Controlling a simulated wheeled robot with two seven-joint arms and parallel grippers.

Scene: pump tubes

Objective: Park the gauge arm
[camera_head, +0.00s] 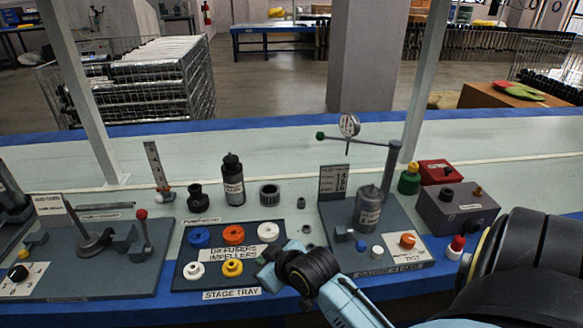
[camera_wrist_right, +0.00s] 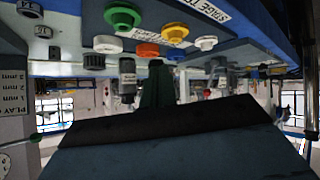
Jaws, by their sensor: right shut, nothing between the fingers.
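The gauge arm (camera_head: 372,142) is a thin grey bar on top of a post (camera_head: 389,172) at the right rear of the gauge stand. It points left, with a green knob (camera_head: 320,136) at its free end. A round dial gauge (camera_head: 349,125) hangs on it, its stem pointing down. A grey cylinder (camera_head: 368,212) stands on the stand (camera_head: 338,222) below and slightly right of the dial. My right gripper (camera_head: 266,268) is shut and empty, low by the right edge of the stage tray, well below and left of the knob. My left gripper is out of view.
The stage tray (camera_head: 215,291) holds blue, orange, white and yellow rings. Behind it stand a dark bottle (camera_head: 233,180) and small dark rings. A grey box (camera_head: 455,208), a red box (camera_head: 439,171) and a green bottle (camera_head: 409,179) stand right of the gauge stand. The rear table strip is clear.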

